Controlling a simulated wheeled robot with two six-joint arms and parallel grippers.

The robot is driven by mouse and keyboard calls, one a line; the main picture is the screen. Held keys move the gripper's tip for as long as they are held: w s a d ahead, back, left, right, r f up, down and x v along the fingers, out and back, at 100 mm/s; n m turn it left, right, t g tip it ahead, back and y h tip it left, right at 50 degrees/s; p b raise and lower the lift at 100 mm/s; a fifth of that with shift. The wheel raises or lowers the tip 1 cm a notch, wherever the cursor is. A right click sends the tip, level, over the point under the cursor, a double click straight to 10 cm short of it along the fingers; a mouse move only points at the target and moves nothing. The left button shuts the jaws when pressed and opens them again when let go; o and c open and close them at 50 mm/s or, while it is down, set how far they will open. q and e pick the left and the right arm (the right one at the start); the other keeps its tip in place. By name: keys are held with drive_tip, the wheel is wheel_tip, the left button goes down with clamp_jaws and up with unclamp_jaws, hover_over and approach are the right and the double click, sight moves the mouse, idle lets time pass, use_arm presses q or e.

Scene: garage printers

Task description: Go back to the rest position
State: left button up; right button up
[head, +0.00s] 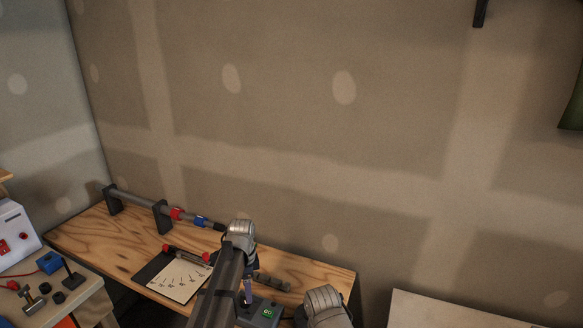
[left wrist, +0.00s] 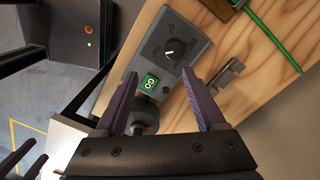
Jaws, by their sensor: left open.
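My left gripper (head: 247,292) is over the front part of the wooden bench (head: 110,255) in the head view, mostly hidden by its own arm. In the left wrist view my left gripper (left wrist: 165,98) is open, with nothing between its two purple-grey fingers. Beyond the fingertips is a grey control box (left wrist: 178,50) with a dial and a green GO button (left wrist: 151,82). Dark prongs at the lower left edge of that view look like my right gripper (left wrist: 22,160); its opening is unclear. Part of another arm of mine shows at the bottom of the head view.
A rod on black stands (head: 140,200) carries red and blue pieces along the bench's back. A white dial card (head: 180,278) lies on the bench. A side table at left holds a white box (head: 14,232) and small parts. A pale surface (head: 440,312) is at lower right.

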use_arm(q)
drive_tip(key=s+d+n, duration=0.5)
drive_tip(key=s, duration=0.6)
drive_tip(key=s+d+n+y, duration=0.1)
drive_tip(key=s+d+n, duration=0.4)
drive_tip(key=s, duration=0.6)
drive_tip(key=shift+d+f+b, duration=0.4)
drive_tip(key=shift+d+b, duration=0.05)
drive_tip(key=shift+d, duration=0.25)
drive_tip(key=shift+s, duration=0.1)
